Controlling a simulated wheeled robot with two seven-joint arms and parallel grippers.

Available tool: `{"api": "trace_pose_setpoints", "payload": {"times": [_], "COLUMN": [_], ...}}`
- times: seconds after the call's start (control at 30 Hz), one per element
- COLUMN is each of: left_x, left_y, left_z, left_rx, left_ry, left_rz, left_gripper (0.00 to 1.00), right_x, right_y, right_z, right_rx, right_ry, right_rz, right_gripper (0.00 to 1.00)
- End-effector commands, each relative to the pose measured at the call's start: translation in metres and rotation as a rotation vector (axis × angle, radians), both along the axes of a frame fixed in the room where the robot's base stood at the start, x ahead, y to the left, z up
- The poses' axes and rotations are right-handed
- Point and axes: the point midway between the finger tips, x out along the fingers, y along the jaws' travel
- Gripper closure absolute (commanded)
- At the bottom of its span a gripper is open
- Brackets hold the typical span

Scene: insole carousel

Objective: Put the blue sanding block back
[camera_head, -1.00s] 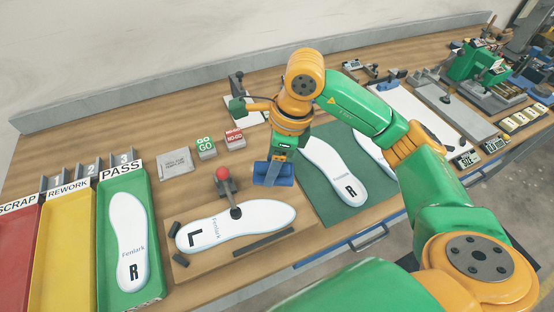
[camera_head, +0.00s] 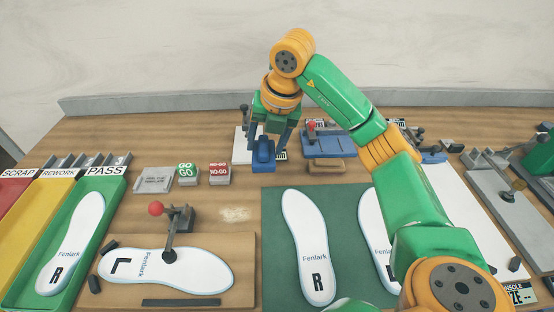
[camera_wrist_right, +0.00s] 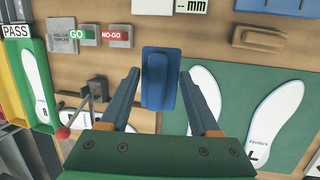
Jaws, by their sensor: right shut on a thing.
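The blue sanding block (camera_head: 263,153) is held in my right gripper (camera_head: 265,136), toward the back of the bench in front of a white plate. In the right wrist view the block (camera_wrist_right: 158,80) lies between the two fingers of the right gripper (camera_wrist_right: 159,88). I cannot tell from the head view how high the block hangs above the wood. A tan wooden piece (camera_head: 325,166) lies to the right of the block, and it also shows in the right wrist view (camera_wrist_right: 262,38). My left gripper is not in view.
The green mat (camera_head: 270,235) with white insoles lies in front. A fixture with a red-knobbed clamp (camera_head: 170,225) holds an L insole at left front. GO (camera_head: 186,174) and NO-GO (camera_head: 219,174) blocks stand left of the gripper. A blue-grey device (camera_head: 325,142) stands at the back.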

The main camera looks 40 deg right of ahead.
Motion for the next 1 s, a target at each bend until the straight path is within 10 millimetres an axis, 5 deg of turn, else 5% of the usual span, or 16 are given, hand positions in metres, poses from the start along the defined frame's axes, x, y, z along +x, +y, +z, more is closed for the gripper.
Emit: {"api": "trace_pose_setpoints", "payload": {"times": [0.1, 0.4, 0.6, 1.0], "left_x": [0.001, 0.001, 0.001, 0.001], "left_y": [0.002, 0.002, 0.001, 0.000], "left_z": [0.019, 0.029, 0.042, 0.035], "left_rx": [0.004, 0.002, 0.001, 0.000], "left_ry": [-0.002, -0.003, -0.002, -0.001], "left_rz": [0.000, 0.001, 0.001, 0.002], "left_gripper": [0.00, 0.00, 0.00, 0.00], "right_x": [0.019, 0.042, 0.042, 0.042], "right_y": [-0.031, -0.065, -0.065, -0.064], "right_z": [-0.016, -0.068, -0.098, -0.106], "right_rx": [-0.001, -0.002, -0.002, -0.003], "right_ry": [0.007, 0.002, 0.000, -0.003], "right_rz": [-0.007, -0.002, 0.003, 0.003], "right_gripper": [1.00, 1.00, 1.00, 1.00]}}
